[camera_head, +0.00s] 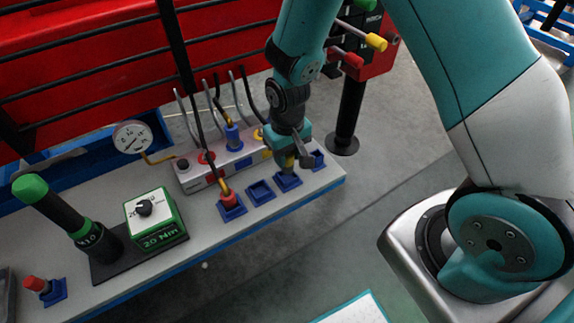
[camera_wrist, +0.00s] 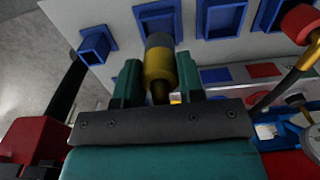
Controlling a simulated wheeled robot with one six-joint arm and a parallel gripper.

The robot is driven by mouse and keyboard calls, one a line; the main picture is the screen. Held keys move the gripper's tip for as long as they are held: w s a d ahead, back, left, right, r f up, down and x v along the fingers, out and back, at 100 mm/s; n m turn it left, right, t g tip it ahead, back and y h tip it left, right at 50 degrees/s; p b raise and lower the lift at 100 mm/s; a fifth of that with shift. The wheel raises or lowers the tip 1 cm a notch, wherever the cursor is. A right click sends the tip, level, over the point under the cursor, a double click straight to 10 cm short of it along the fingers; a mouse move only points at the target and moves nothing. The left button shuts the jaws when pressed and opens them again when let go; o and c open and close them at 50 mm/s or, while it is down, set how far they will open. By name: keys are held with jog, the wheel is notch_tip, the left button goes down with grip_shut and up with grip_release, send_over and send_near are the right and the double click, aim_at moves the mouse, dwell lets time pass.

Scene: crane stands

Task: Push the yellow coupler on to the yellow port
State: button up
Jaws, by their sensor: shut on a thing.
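My gripper (camera_head: 291,152) is shut on the yellow coupler (camera_head: 287,164), low over the bench's right part. In the wrist view the yellow coupler (camera_wrist: 158,68), with a grey end, sits between the two green fingers of my gripper (camera_wrist: 156,80). Its grey end is at a blue holder (camera_head: 287,181); I cannot tell whether it is in it or just above. The white port block (camera_head: 190,180) stands behind, with red, blue and yellow marks. A yellow mark (camera_head: 267,154) shows at its right end; my gripper partly hides that end and the yellow port there.
A red coupler (camera_head: 229,197) stands in a holder to the left; a blue coupler (camera_head: 233,135) is at the port block. Dark and grey hoses rise around it. Empty blue holders (camera_head: 261,192) flank my gripper. A gauge (camera_head: 132,137) and green-capped tool (camera_head: 57,205) stand left.

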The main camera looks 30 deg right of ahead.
jog(key=shift+r, duration=0.35)
jog(key=shift+w+r+p, duration=0.2)
jog(key=shift+p, duration=0.1)
jog(key=w+a+r+p, duration=0.1)
jog(key=w+r+p, duration=0.6)
jog(key=w+r, duration=0.45)
jog(key=f+b, duration=0.1)
jog(key=f, duration=0.1)
jog(key=w+f+b, duration=0.1)
jog(key=f, duration=0.3)
jog(key=shift+w+a+f+b, duration=0.2)
jog(key=shift+w+b, duration=0.1)
jog(key=shift+b, duration=0.1)
jog(key=shift+f+b, duration=0.4)
jog(key=shift+f, duration=0.35)
jog(key=shift+f+b, duration=0.9)
jog(key=shift+f, duration=0.55)
jog(key=o, duration=1.1)
jog(key=shift+c, duration=0.2)
